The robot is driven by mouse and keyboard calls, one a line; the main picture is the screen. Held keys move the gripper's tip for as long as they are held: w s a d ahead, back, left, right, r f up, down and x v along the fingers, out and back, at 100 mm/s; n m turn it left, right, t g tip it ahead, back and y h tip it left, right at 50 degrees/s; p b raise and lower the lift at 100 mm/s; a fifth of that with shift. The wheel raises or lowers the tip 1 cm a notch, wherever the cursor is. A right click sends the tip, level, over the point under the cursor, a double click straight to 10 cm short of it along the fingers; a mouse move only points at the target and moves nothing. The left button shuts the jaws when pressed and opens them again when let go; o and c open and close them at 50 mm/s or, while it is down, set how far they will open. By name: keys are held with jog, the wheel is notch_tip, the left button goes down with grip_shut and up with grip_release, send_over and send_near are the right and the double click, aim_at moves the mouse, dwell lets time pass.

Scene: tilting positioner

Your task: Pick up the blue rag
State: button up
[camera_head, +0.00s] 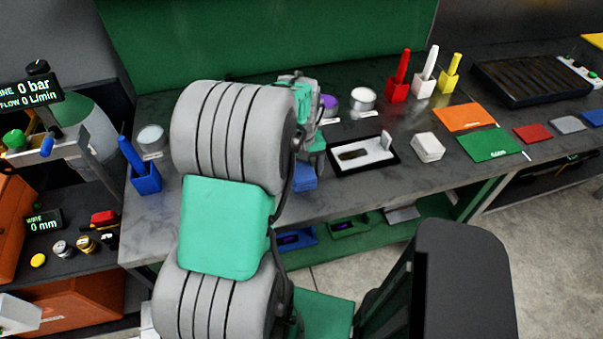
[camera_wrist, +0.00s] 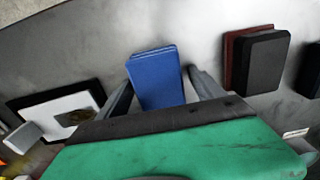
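The blue rag (camera_wrist: 156,76) is a folded blue pad on the grey worktop. In the head view the blue rag (camera_head: 304,179) shows partly, near the worktop's front edge and below my gripper. My gripper (camera_wrist: 160,82) is open in the wrist view, with one finger on each side of the rag. A narrow gap shows at the right finger; the left finger looks very close to the rag's edge, and I cannot tell if it touches. In the head view my arm hides part of the worktop, and the fingertips are hard to make out.
A black-framed tray (camera_head: 388,162) lies right of the rag, with a white block (camera_head: 428,147) beyond it. In the wrist view a black block with a red-brown one (camera_wrist: 265,62) stands on the other side. A blue holder (camera_head: 146,180) stands at left. Round tins (camera_head: 363,98) stand behind.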

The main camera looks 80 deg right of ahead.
jog(key=c, duration=1.2)
jog(key=shift+r, duration=0.1)
jog(key=shift+r, duration=0.5)
jog(key=s+a+r, duration=0.1)
jog(key=r, duration=0.1)
jog(key=s+a+r+b, duration=0.1)
jog(key=r, duration=0.2)
jog(key=s+a+r, duration=0.1)
jog(key=r, duration=0.1)
jog(key=shift+s+r+b, duration=0.15)
jog(key=shift+b, duration=0.2)
jog(key=s+a+r, duration=0.1)
jog(key=s+a, duration=0.1)
jog(key=s+a+r+b, duration=0.1)
jog(key=s+a+r, duration=0.2)
jog(key=s+a, duration=0.1)
jog(key=a, duration=0.1)
jog(key=shift+s+r+b, duration=0.3)
jog(key=shift+b, duration=0.05)
